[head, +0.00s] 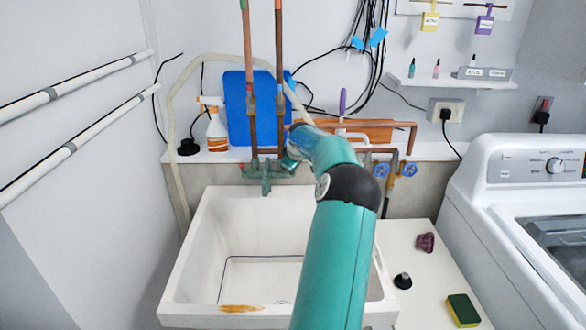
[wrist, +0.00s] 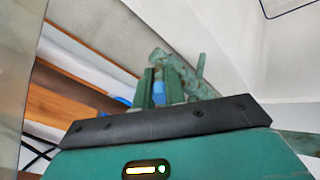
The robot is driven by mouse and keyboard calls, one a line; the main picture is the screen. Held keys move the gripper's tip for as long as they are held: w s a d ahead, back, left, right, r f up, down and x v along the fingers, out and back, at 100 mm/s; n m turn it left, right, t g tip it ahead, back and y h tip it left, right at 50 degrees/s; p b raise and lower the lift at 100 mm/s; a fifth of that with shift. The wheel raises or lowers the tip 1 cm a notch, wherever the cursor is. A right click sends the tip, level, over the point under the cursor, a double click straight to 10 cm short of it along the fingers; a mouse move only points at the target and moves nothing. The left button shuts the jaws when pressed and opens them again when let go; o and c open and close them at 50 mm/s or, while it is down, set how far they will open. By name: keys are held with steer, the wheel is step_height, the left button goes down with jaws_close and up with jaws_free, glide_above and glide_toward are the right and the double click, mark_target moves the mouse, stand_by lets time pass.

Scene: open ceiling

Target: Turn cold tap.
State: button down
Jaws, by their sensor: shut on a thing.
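The green, weathered tap fitting (head: 265,176) is on the wall above the sink, with two copper pipes rising from it. My arm reaches over the sink to its right side and hides that end in the head view. In the wrist view, my gripper (wrist: 160,82) is shut on a small blue part, which I take to be the cold tap handle (wrist: 158,94). The fingers stand on either side of it. The green tap body (wrist: 184,70) shows just beyond the fingers. How far the handle is turned cannot be told.
The white sink (head: 190,275) is below, with a brown stain on its front rim. Two blue valve wheels (head: 409,170) are on pipes right of my arm. A spray bottle (head: 215,125) and blue board (head: 236,105) stand behind. A washing machine (head: 480,200) is at right.

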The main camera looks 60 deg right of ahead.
steer(key=shift+d, duration=0.1)
steer(key=c, duration=1.5)
jaws_free()
steer(key=shift+o, duration=0.2)
steer(key=v, duration=1.3)
steer(key=shift+r, duration=0.35)
steer(key=shift+s+a, duration=0.1)
steer(key=shift+a, duration=0.1)
